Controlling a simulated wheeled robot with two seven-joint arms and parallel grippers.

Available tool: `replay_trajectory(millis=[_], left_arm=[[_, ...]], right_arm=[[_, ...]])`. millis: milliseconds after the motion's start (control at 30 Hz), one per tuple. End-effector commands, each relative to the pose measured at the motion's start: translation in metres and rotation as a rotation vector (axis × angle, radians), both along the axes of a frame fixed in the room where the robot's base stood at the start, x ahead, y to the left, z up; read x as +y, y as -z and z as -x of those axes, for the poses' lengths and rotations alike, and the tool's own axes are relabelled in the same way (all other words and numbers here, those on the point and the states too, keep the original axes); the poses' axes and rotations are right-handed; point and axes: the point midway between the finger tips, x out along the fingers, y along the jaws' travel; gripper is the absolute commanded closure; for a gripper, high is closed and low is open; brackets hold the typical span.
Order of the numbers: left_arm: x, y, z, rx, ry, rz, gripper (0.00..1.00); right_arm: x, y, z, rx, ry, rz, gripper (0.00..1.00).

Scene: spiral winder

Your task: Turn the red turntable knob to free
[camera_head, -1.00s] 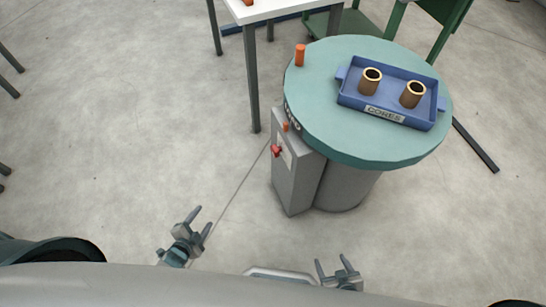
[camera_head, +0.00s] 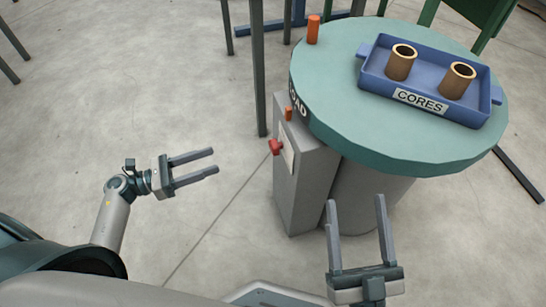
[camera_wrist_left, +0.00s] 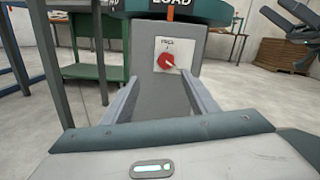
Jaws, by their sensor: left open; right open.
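The red knob (camera_head: 275,147) sits on a pale plate on the side of the grey box under the teal turntable (camera_head: 330,128). In the left wrist view the red knob (camera_wrist_left: 166,61) shows face-on between my finger lines, with its pointer toward the lower right; the plate's small lettering is hard to read. My left gripper (camera_head: 213,161) is open and empty, to the left of the knob and apart from it, fingers pointing right. My right gripper (camera_head: 356,205) is open and empty in front of the turntable's base, fingers pointing up in the picture.
A blue tray (camera_head: 398,95) marked CORES holds two brown cores (camera_head: 401,62) on the turntable. An orange peg (camera_head: 313,30) stands on its rim, and a smaller orange piece (camera_head: 288,113) is above the knob. Table legs (camera_head: 257,70) stand behind.

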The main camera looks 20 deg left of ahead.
Motion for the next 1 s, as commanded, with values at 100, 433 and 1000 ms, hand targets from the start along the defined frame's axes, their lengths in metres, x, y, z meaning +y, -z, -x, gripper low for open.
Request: replay_trajectory(millis=[100,433,1000], left_arm=[[0.000,0.005,0.006,-0.060,0.039,-0.077,0.46],[-0.001,0.003,0.009,-0.080,0.055,-0.104,0.46],[-0.033,0.002,-0.013,-0.080,0.054,-0.099,0.46]], right_arm=[[-0.004,-0.016,0.010,-0.051,0.003,-0.032,0.35],[-0.006,-0.026,0.013,-0.067,0.005,-0.040,0.35],[-0.005,-0.022,0.011,-0.048,0.002,-0.033,0.35]])
